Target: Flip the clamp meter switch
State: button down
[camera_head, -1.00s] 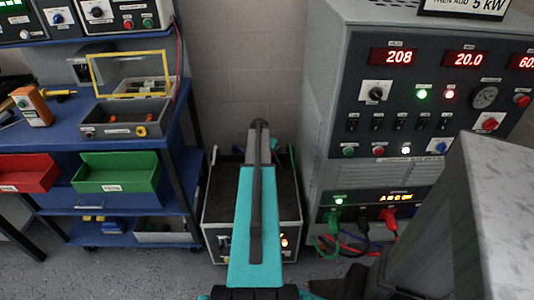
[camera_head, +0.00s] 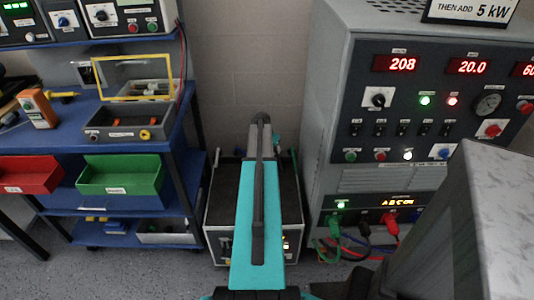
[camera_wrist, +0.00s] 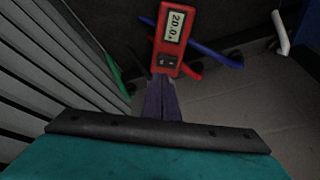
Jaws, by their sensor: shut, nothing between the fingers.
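The red clamp meter (camera_wrist: 170,38) is in the upper middle of the wrist view, its lit display reading about 20.0. Its black switch (camera_wrist: 167,62) sits below the display; I cannot tell its position for sure. My gripper (camera_wrist: 160,80) is shut and empty. Its dark fingertips appear at the meter's lower end, just below the switch in the picture; I cannot tell whether they touch it. In the head view I cannot make out the meter or the fingertips; my teal arm covers the middle.
Red (camera_head: 390,222) and green (camera_head: 334,222) plugs with cables sit low on the grey cabinet (camera_head: 345,180) at right. A dark box (camera_head: 222,195) stands on the floor behind my arm. A blue shelf cart (camera_head: 75,138) is at left. In the wrist view, a blue cable (camera_wrist: 215,54) passes beside the meter.

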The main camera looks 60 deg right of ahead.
jog(key=v, duration=0.7)
jog(key=shift+s, duration=0.15)
jog(key=shift+s+d+b, duration=0.1)
jog(key=shift+d+b, duration=0.1)
jog(key=shift+b, duration=0.35)
jog(key=shift+b, duration=0.4)
